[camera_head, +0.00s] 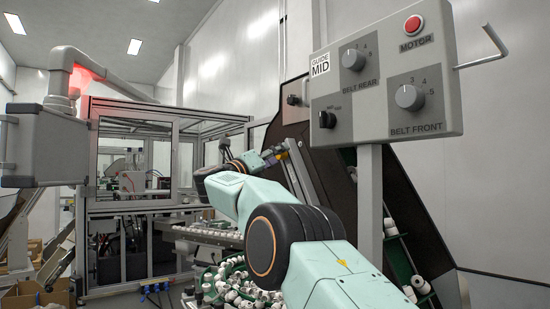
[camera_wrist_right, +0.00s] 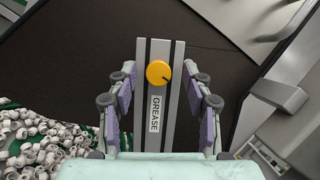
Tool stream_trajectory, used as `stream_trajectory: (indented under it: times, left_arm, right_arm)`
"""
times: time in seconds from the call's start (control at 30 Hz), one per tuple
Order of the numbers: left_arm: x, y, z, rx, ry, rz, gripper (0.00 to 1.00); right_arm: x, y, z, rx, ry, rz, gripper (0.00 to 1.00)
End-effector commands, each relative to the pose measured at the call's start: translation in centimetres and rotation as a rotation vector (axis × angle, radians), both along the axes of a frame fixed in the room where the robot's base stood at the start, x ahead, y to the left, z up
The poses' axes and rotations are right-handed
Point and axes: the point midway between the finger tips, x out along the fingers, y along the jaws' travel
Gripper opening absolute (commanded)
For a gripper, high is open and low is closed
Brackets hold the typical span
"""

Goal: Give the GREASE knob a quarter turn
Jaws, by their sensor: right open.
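The GREASE knob (camera_wrist_right: 159,73) is a round yellow knob with a dark pointer mark, set on a grey upright rail. The mark points to the lower right in the right wrist view. The GREASE label (camera_wrist_right: 154,113) sits just below it. My right gripper (camera_wrist_right: 159,82) is open, with one finger on each side of the rail and the knob between them, gaps showing on both sides. In the head view my right gripper (camera_head: 247,160) is small and far out at the end of the arm. My left gripper is not in view.
A control panel (camera_head: 385,75) with belt knobs and a red MOTOR button stands at the upper right on a post. White caps (camera_wrist_right: 40,145) lie on green belting at lower left. A dark sloping panel (camera_wrist_right: 75,60) lies behind the rail. A framed machine (camera_head: 130,215) stands at left.

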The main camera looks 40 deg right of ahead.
Motion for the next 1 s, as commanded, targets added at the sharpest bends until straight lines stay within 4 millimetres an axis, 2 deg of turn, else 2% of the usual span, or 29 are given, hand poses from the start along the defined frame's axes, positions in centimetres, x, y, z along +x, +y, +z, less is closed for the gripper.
stream_trajectory:
  times: [0.27,0.47,0.57,1.0]
  left_arm:
    - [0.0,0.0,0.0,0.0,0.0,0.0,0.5]
    - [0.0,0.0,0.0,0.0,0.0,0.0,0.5]
    - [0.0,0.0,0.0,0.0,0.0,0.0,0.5]
    - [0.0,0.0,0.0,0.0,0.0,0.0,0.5]
  right_arm:
    - [0.0,0.1,-0.2,0.003,0.003,-0.002,0.5]
    - [-0.1,1.5,-0.7,0.003,0.005,0.0,0.5]
    - [-0.3,2.5,-0.9,0.001,0.004,0.0,0.5]
    - [-1.1,9.7,-3.3,-0.001,0.001,0.002,0.5]
